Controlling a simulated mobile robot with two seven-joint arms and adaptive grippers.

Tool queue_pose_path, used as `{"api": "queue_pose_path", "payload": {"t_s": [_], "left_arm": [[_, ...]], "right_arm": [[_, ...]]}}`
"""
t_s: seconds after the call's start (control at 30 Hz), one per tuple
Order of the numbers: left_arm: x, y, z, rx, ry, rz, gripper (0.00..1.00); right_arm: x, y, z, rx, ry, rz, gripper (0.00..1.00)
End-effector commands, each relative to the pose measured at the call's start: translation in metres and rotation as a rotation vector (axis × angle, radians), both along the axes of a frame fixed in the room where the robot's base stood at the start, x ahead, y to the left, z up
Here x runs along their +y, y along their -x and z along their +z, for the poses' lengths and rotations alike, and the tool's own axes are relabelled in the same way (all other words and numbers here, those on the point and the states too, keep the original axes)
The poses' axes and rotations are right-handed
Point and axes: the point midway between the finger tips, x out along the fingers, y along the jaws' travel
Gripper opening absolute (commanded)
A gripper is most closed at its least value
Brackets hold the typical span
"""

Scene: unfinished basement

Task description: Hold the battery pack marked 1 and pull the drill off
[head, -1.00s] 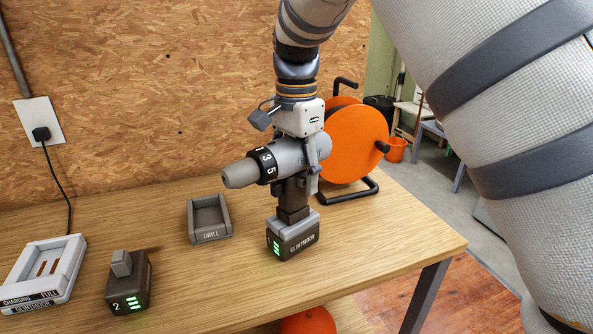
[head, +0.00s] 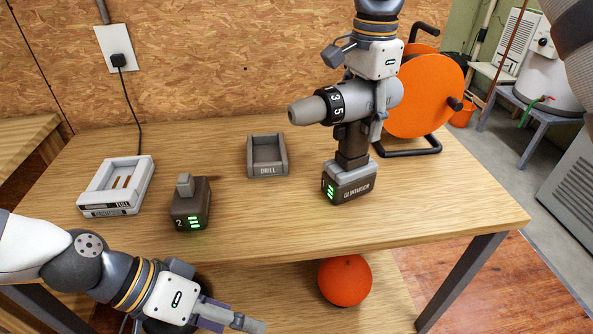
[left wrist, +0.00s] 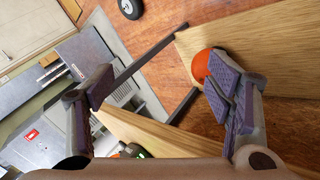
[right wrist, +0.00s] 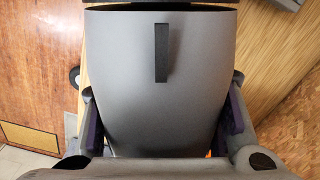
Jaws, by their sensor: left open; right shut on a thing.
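The drill (head: 372,97) stands upright on the bench, its grey chuck pointing left. Its battery pack (head: 348,186) is joined under the handle and rests on the bench top. My right gripper (head: 368,108) comes from above and is shut on the drill body. In the right wrist view the grey drill body (right wrist: 160,85) fills the space between its fingers. My left gripper (head: 243,322) is low at the bench's front left, away from the pack. In the left wrist view (left wrist: 160,98) its fingers are wide apart and empty.
A battery pack marked 2 (head: 189,206), a white charger (head: 115,188) and an empty drill cradle (head: 267,160) stand left of the drill. An orange cable reel (head: 428,95) stands close behind right. An orange ball (head: 345,280) lies below the bench top. The bench front is clear.

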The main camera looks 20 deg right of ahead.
Motion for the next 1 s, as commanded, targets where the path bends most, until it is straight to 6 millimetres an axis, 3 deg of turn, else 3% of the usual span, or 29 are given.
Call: {"api": "queue_pose_path", "payload": {"t_s": [0.03,0.1,0.2,0.3,0.4,0.5,0.67,1.0], "left_arm": [[-0.009,-0.019,0.029,-0.067,0.059,-0.061,0.73],[-0.023,-0.04,0.066,-0.172,0.143,-0.163,0.73],[-0.059,-0.074,0.096,-0.374,0.276,-0.281,0.73],[-0.104,-0.106,0.098,-0.572,0.383,-0.313,0.73],[-0.135,-0.134,0.101,-0.736,0.45,-0.304,0.73],[-0.153,-0.152,0.102,-0.842,0.477,-0.288,0.73],[-0.171,-0.161,0.098,-0.889,0.484,-0.282,0.73],[-0.245,-0.167,0.068,-0.886,0.485,-0.283,0.73]], "right_arm": [[0.0,0.0,0.0,0.0,0.001,0.0,0.0],[0.0,0.0,0.0,0.0,0.001,0.0,0.0],[0.0,0.0,0.0,0.0,0.001,0.001,0.0],[0.0,0.0,0.0,-0.001,0.001,0.001,0.0],[0.0,0.0,0.0,-0.001,0.001,0.0,0.0],[0.0,0.0,0.0,-0.001,0.001,0.0,0.0],[-0.001,0.0,0.0,-0.001,0.002,0.0,0.0],[-0.001,0.0,0.001,-0.002,0.002,0.0,0.0]]}}
